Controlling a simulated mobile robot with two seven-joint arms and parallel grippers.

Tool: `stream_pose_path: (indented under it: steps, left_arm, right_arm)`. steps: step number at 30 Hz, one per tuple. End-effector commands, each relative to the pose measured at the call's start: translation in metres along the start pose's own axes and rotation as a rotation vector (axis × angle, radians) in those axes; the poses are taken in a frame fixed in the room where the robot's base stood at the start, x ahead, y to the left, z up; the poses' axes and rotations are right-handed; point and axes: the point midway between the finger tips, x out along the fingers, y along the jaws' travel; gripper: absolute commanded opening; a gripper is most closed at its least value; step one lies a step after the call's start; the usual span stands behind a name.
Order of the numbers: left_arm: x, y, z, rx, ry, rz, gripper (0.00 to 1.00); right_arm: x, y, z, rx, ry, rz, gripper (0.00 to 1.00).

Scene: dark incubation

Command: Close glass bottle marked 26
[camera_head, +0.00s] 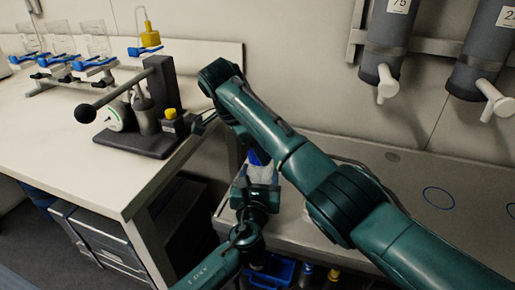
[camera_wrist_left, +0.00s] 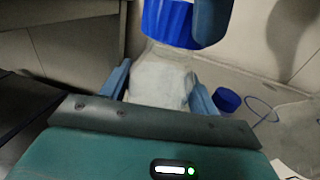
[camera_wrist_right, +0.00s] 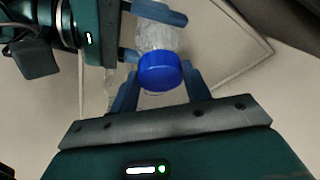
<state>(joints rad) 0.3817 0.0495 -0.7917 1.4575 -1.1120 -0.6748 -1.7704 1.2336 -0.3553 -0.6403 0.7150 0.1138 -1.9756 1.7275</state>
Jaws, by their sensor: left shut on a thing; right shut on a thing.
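A clear glass bottle (camera_wrist_left: 160,78) stands between the fingers of my left gripper (camera_head: 262,182), which is shut on its body. A blue cap (camera_wrist_left: 172,22) sits at the bottle's mouth; it also shows in the head view (camera_head: 258,157) just above the left gripper. My right gripper (camera_wrist_right: 160,80) is shut on this blue cap (camera_wrist_right: 160,72), with one finger on each side. The cap meets the bottle top; I cannot tell whether it is screwed down. No number is readable on the bottle.
A bench (camera_head: 130,190) on the left bears a dark lever stand (camera_head: 150,110) and several clear vessels. Grey cylinders (camera_head: 392,35) with white taps hang at the right above a grey surface (camera_head: 420,170) with blue rings. A blue box (camera_head: 272,272) sits below.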

Motion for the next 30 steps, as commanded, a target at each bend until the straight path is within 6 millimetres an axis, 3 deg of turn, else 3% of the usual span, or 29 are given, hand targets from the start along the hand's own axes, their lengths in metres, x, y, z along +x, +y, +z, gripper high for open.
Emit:
stream_pose_path:
  steps: [4,13,14,21,30]
  left_arm:
    - [-0.0008,-0.0004,-0.0010,-0.001,0.002,0.000,0.00]
    - [-0.0006,-0.0001,-0.0012,-0.001,0.003,0.000,0.00]
    - [-0.0006,0.0000,-0.0012,-0.001,0.003,0.001,0.00]
    - [-0.0005,0.0001,-0.0012,0.000,0.003,0.001,0.00]
    - [-0.0004,0.0004,-0.0012,0.000,0.003,0.001,0.00]
  right_arm:
    - [-0.0011,-0.0009,-0.0011,0.088,0.007,0.031,0.26]
    - [-0.0009,-0.0008,-0.0011,0.097,0.009,0.034,0.26]
    - [-0.0009,-0.0008,-0.0011,0.097,0.009,0.034,0.49]
    - [-0.0002,-0.0005,-0.0006,0.095,0.007,0.036,0.69]
    - [-0.0045,-0.0006,-0.0021,0.094,0.006,0.035,0.69]
